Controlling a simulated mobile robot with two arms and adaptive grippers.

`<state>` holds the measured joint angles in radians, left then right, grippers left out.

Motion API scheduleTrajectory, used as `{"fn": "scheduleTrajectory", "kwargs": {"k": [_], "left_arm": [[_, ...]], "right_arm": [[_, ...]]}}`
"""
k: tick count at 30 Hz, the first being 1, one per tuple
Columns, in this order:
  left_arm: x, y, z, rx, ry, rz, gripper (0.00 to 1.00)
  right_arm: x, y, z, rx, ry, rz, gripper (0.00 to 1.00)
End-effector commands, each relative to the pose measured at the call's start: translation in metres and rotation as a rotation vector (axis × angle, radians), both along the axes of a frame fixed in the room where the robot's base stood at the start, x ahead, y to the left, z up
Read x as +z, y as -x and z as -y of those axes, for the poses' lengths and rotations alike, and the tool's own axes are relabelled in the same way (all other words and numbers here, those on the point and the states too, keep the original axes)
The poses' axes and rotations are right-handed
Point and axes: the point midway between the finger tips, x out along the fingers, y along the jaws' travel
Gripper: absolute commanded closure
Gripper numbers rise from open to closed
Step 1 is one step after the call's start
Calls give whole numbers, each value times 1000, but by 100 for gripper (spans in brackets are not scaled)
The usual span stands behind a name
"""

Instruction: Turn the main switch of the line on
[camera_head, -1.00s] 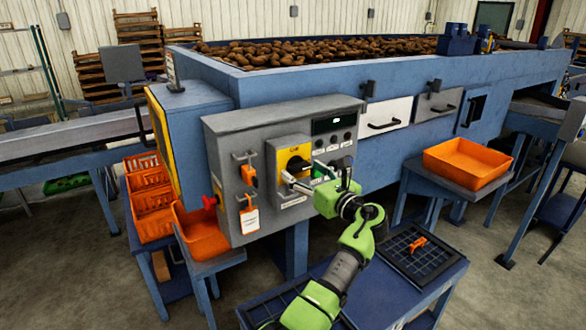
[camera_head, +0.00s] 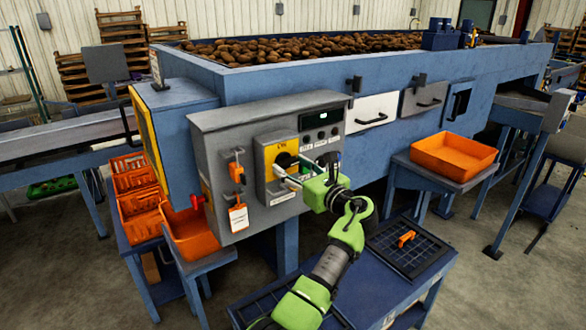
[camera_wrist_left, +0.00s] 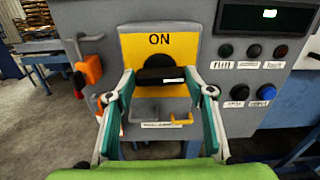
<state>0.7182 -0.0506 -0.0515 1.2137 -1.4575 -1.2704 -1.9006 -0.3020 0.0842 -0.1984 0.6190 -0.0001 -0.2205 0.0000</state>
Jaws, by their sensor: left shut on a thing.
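The main switch (camera_wrist_left: 160,77) is a black knob with a bar handle on a yellow plate (camera_wrist_left: 187,44) marked ON. In the wrist view the handle lies about level across the picture. The yellow plate also shows on the grey control box in the head view (camera_head: 284,147). My left gripper (camera_wrist_left: 160,80) is shut on the handle, with one fingertip at each end of it. In the head view my left gripper (camera_head: 286,174) reaches the switch from the right and hides part of it. My right gripper is not in view.
Beside the switch hang an orange padlock (camera_head: 236,172) and a tag (camera_head: 238,216). A red knob (camera_head: 197,201) is on the box's left side. Push buttons (camera_wrist_left: 253,51) and a dark display (camera_head: 322,116) are to the right. An orange crate (camera_head: 455,155) stands farther right.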

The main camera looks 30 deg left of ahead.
Motion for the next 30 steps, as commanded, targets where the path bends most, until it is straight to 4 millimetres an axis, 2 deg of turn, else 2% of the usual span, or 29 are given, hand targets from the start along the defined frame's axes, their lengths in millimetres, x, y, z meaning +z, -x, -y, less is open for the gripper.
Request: {"fn": "scheduleTrajectory", "kwargs": {"k": [13,30], "left_arm": [[-4,1,-1,0,132,320,73],[-4,1,-2,-2,339,823,73]], "right_arm": [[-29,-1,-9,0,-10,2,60],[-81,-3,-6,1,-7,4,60]]}}
